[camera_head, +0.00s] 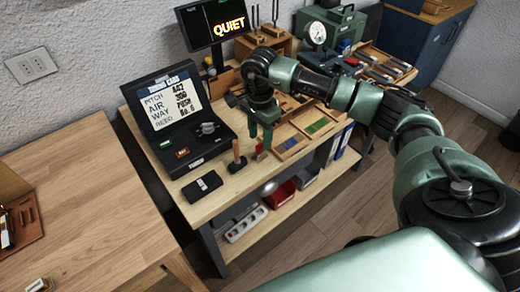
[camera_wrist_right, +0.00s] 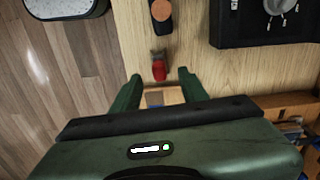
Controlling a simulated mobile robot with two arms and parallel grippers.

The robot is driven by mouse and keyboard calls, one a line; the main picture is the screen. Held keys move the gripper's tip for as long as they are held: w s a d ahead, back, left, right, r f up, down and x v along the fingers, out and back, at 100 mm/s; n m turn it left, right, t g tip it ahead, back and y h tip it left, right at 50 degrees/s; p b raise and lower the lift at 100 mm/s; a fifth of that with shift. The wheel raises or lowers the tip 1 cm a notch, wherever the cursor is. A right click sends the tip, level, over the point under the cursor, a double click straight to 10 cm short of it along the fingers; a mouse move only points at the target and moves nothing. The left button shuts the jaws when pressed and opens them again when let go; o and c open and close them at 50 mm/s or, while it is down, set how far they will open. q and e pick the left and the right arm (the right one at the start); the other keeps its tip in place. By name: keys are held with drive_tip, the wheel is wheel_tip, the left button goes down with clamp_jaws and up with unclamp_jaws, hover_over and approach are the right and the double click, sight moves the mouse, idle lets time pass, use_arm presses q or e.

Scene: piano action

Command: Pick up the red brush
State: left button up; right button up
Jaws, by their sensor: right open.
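The red brush (camera_wrist_right: 158,70) is a small red piece with a darker end, lying on the wooden bench top. In the head view it is a small red patch (camera_head: 260,153) just below my right gripper. My right gripper (camera_head: 261,142) is open and points down over the bench. My left gripper is not in view.
A black console (camera_head: 182,123) is behind. Wooden trays with coloured pieces (camera_head: 290,146) lie close on the right. The bench's front edge is near.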

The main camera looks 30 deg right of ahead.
sight(260, 145)
wheel_tip(260, 145, down, 4)
drive_tip(key=shift+s+r+p, duration=0.1)
drive_tip(key=shift+r+p, duration=0.05)
drive_tip(key=shift+p, duration=0.6)
drive_tip(key=shift+f, duration=0.45)
clamp_jaws()
drive_tip(key=shift+r, duration=0.1)
